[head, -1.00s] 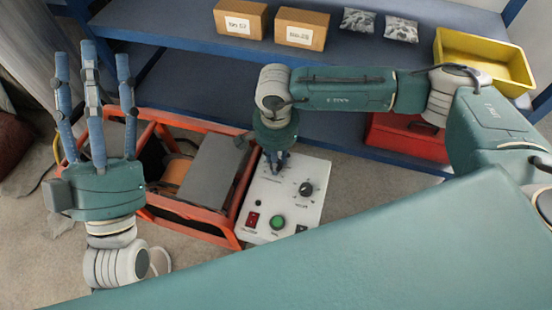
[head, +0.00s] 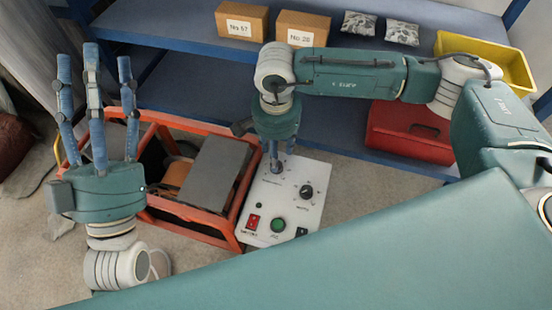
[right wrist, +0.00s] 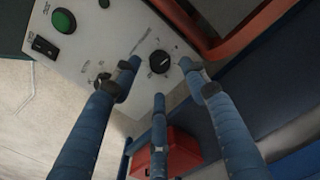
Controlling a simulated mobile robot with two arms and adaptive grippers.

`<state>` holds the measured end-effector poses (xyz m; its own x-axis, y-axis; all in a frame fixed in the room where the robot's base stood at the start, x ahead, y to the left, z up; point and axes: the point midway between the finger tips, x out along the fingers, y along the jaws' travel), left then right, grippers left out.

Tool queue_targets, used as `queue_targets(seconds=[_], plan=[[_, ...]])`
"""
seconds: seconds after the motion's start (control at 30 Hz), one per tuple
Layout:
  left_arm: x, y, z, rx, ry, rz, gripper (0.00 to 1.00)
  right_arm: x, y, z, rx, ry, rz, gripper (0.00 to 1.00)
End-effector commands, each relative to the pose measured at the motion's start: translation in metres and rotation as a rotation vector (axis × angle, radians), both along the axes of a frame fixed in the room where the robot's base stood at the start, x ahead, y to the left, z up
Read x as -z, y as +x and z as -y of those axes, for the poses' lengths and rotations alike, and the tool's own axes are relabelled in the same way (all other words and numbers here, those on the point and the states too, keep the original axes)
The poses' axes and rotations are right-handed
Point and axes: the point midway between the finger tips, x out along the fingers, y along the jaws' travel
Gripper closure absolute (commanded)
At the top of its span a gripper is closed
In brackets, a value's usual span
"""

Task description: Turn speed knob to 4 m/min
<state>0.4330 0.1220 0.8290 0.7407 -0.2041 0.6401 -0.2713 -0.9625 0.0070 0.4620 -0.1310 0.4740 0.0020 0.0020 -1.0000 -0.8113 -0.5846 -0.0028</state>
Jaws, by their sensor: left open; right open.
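A white control panel (head: 258,213) sits beside the orange-framed machine. A black knob (head: 306,191) with a pale mark shows on its right part. A second knob (right wrist: 159,62) lies between my right gripper's fingers in the right wrist view. In the head view that knob is mostly hidden by the fingers. The print around both knobs is too small to read, so I cannot tell the setting. My right gripper (head: 276,160) is open, its fingers pointing down around the knob; I cannot tell whether they touch it. My left gripper (head: 95,62) is open and empty, fingers up, left of the machine.
Behind is a blue shelf (head: 190,28) with cardboard boxes (head: 242,20), a yellow bin (head: 455,42) and a red case (head: 410,135).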

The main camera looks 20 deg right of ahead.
Motion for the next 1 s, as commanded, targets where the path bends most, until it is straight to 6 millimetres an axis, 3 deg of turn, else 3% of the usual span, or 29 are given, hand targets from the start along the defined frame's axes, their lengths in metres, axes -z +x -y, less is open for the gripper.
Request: queue_targets(seconds=[0.2,0.4,1.0], plan=[[0.0,0.0,0.0,0.0,0.0,0.0,0.46,-0.045,0.001,0.0,-0.001,0.002,0.002,0.56],[0.0,0.0,0.0,-0.001,0.001,0.0,0.46,-0.065,0.0,-0.001,0.0,0.002,0.001,0.56],[0.0,0.0,0.0,-0.001,0.001,0.0,0.46,-0.068,0.0,0.0,-0.001,0.001,-0.001,0.56]])
